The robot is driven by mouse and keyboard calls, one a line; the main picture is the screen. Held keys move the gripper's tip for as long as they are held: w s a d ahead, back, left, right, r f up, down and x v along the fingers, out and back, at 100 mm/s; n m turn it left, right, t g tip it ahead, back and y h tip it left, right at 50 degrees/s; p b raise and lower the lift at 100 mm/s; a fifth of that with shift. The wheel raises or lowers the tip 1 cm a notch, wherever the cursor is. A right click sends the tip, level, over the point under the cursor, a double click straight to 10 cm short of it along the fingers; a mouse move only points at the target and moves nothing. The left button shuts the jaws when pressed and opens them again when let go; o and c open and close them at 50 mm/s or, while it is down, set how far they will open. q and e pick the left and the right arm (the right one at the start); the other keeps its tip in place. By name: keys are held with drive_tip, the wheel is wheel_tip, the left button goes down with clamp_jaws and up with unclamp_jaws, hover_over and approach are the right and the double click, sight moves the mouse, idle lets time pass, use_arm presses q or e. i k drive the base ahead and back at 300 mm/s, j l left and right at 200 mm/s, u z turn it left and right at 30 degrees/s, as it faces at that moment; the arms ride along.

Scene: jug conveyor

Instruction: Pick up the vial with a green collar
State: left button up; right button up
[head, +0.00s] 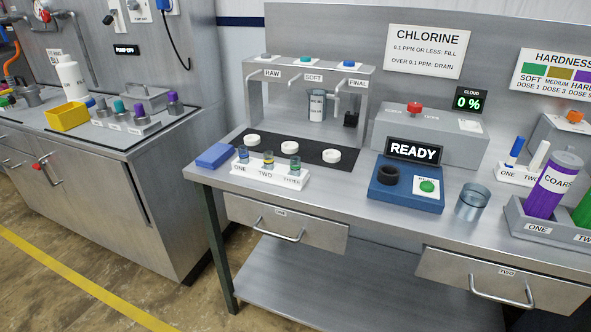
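A white rack (262,177) marked ONE, TWO, THREE stands near the front left edge of the right-hand steel table. Three small vials stand upright in it. The vial in slot THREE (293,164) appears to have a green collar. The vial in slot TWO (268,159) has a yellow collar, and the vial in slot ONE (243,154) looks blue-collared. Neither of my grippers is in view.
A blue block (215,156) lies just left of the rack. Behind it, three white discs sit on a black mat (310,149) under the tap frame (312,68). A blue tester (405,187) and clear cup (473,202) stand to the right.

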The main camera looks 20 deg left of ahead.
sight(294, 164)
drive_tip(key=i+j, duration=0.1)
drive_tip(key=j, duration=0.3)
drive_tip(key=i+j, duration=0.15)
drive_tip(key=j, duration=0.2)
drive_tip(key=i+j, duration=0.1)
drive_tip(key=j, duration=0.3)
drive_tip(key=i+j, duration=0.1)
drive_tip(key=j, duration=0.3)
drive_tip(key=i+j+z, duration=0.1)
drive_tip(key=j, duration=0.25)
